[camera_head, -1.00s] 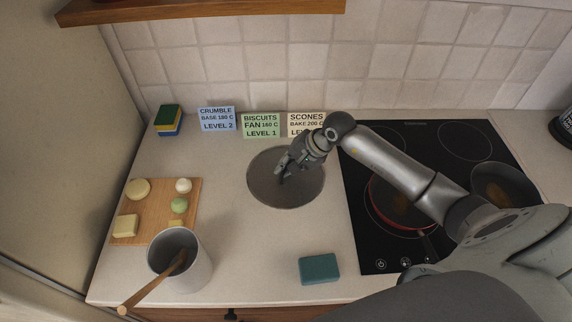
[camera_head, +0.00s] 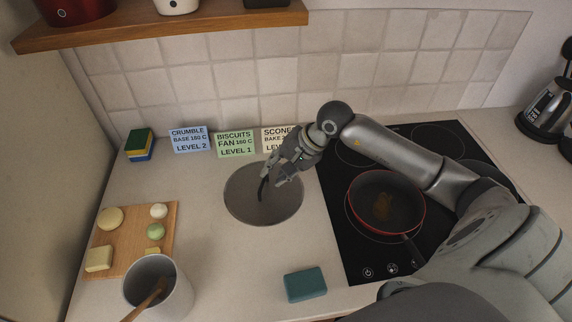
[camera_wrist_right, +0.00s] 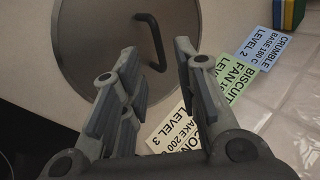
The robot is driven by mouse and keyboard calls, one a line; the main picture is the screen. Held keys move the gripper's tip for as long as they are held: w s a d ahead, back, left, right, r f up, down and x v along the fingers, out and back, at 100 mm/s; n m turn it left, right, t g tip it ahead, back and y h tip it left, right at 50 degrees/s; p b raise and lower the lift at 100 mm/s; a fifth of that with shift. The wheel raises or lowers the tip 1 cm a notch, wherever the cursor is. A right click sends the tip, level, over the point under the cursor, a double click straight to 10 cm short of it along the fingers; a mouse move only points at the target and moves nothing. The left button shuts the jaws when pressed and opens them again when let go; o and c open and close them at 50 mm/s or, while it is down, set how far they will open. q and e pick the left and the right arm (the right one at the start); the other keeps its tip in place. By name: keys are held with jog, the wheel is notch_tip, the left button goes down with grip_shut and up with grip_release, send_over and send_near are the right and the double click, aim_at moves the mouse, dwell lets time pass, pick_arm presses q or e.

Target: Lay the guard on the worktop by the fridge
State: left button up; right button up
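The guard (camera_head: 240,207) is a round grey disc with a dark upright loop handle. It lies flat on the worktop (camera_head: 225,262), between the wooden board and the hob. My right gripper (camera_head: 276,175) is over its upper right part, close to the handle. In the right wrist view, its fingers (camera_wrist_right: 160,68) are spread apart and empty, with the guard (camera_wrist_right: 85,45) beyond them. The handle (camera_wrist_right: 155,42) shows between the fingertips there, clear of both. The fridge is not clearly identifiable; a tall pale panel (camera_head: 35,150) stands at the left. My left gripper is not in view.
A board (camera_head: 128,256) with several small items and a grey pot (camera_head: 178,298) with a wooden utensil are at left. Recipe cards (camera_head: 236,143) and sponges (camera_head: 139,145) line the back. A teal sponge (camera_head: 305,284) lies in front. A red-rimmed pan (camera_head: 418,212) sits on the hob (camera_head: 345,258).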

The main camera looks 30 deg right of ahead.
jog(key=shift+b+v, duration=0.55)
jog(key=shift+v, duration=1.9)
jog(key=shift+a, duration=0.1)
